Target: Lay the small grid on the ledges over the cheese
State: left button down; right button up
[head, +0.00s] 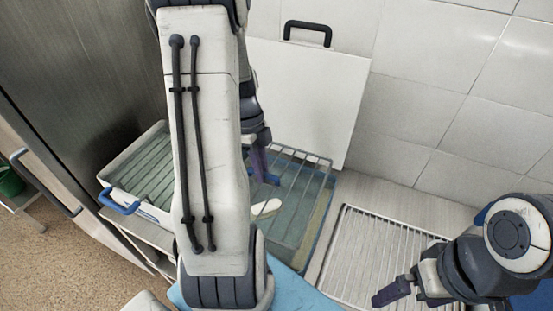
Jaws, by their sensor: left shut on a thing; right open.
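The small grid (302,168), a frame of thin grey bars, is tilted over the right part of a teal-floored container (328,213). My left gripper (262,168) is shut on the grid near its left side, and my arm hides part of the hold. A pale piece, apparently the cheese (266,208), lies below and left of the grid, partly hidden by my arm. The ledges cannot be made out clearly. My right gripper (396,294) is open and empty, in front of a white wire rack (348,222).
A white board (310,95) with a black handle leans on the tiled wall. A metal cabinet (85,70) stands at the left.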

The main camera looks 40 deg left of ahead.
pick_arm(q)
jog(key=shift+w, duration=0.2)
jog(key=shift+a+f, duration=0.15)
jog(key=shift+f, duration=0.1)
jog(key=shift+f+b, duration=0.25)
jog(key=shift+b, duration=0.2)
jog(key=shift+w+d+f+b, duration=0.25)
jog(key=shift+d+f+b, duration=0.05)
jog(key=shift+f+b, duration=0.3)
notch_tip(320, 180, down, 8)
jog(key=b, duration=0.6)
jog(key=shift+f+b, duration=0.15)
jog(key=shift+b, duration=0.2)
pick_arm(e)
notch_tip(320, 180, down, 9)
jog(key=shift+w+a+r, duration=0.2)
jog(key=shift+w+a, duration=0.1)
jog(key=shift+w, duration=0.05)
pick_arm(q)
jog(key=shift+f+b, duration=0.5)
jog(key=shift+f, duration=0.1)
pick_arm(e)
jog(key=shift+f, duration=0.55)
pick_arm(q)
jog(key=shift+c, duration=1.3)
grip_release()
jog(key=shift+s, duration=0.1)
